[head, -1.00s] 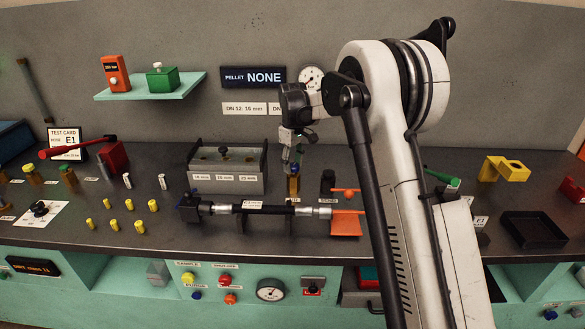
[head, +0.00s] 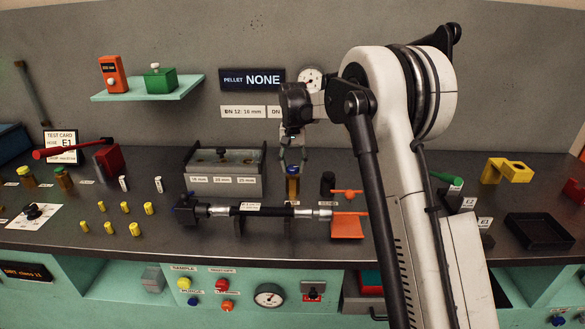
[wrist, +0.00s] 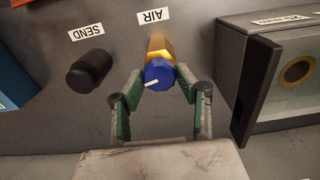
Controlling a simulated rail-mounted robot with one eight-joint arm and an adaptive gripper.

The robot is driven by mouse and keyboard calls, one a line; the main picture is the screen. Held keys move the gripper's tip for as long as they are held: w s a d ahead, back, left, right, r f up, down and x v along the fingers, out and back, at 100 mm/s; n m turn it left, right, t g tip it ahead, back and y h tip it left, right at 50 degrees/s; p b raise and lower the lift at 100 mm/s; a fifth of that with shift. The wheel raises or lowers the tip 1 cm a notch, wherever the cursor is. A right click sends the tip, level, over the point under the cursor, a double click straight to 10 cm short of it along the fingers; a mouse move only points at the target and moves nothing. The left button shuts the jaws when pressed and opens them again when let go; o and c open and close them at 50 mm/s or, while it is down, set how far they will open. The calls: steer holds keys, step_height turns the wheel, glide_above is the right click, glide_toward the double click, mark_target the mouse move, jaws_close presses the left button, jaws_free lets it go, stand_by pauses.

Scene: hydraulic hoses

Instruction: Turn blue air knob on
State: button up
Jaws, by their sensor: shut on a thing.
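The blue air knob (wrist: 158,76) sits on a brass valve body (wrist: 157,47) beside the AIR label (wrist: 153,15) in the wrist view. A white mark on the knob points to the lower left there. My gripper (wrist: 160,82) has one green-padded finger at each side of the knob and is shut on it. In the head view, my gripper (head: 292,163) reaches down from above onto the valve (head: 292,184), which stands on the bench behind the hose. The knob is small there and partly hidden by the fingers.
A black SEND knob (wrist: 89,72) stands to the left of the valve in the wrist view, and a grey box (wrist: 268,70) to the right. The hose assembly (head: 265,209) lies in front, with an orange clamp (head: 347,222) at its right end.

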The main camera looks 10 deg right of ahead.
mark_target(293, 166)
steer(key=shift+m, duration=1.2)
steer(key=o, duration=1.1)
step_height(293, 166, up, 12)
steer(key=shift+r, duration=0.1)
